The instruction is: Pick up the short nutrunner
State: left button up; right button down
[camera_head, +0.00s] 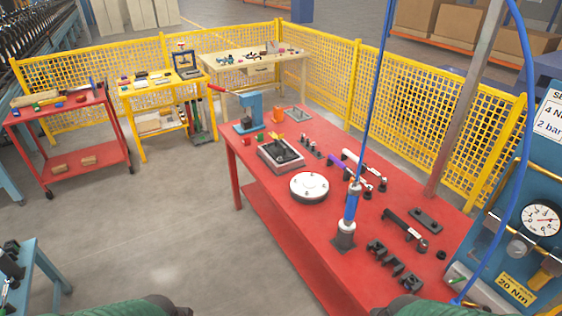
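A blue and silver upright tool (351,208), which looks like a nutrunner, stands in a dark block holder (343,240) on the red table. A blue hose (368,95) runs up from its top. Other long tools lie on the table behind it: one with a white body (358,160), one with a purple part (337,161), and a black one (403,221) nearer the front right. I cannot tell for certain which is the short nutrunner. Only green parts of my arms show at the bottom edge; neither gripper is in view.
The red table (280,210) also holds a white round disc (309,186), a grey tray-like fixture (281,154), a blue press (249,110) and black brackets (392,262). A blue gauge panel (515,230) stands at right. Yellow fencing (330,65) runs behind.

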aim_at(347, 225)
jog(key=i+l, duration=0.25)
jog(key=i, duration=0.2)
jog(key=i+l+z, duration=0.1)
jog(key=i+l, duration=0.15)
jog(key=i, duration=0.15)
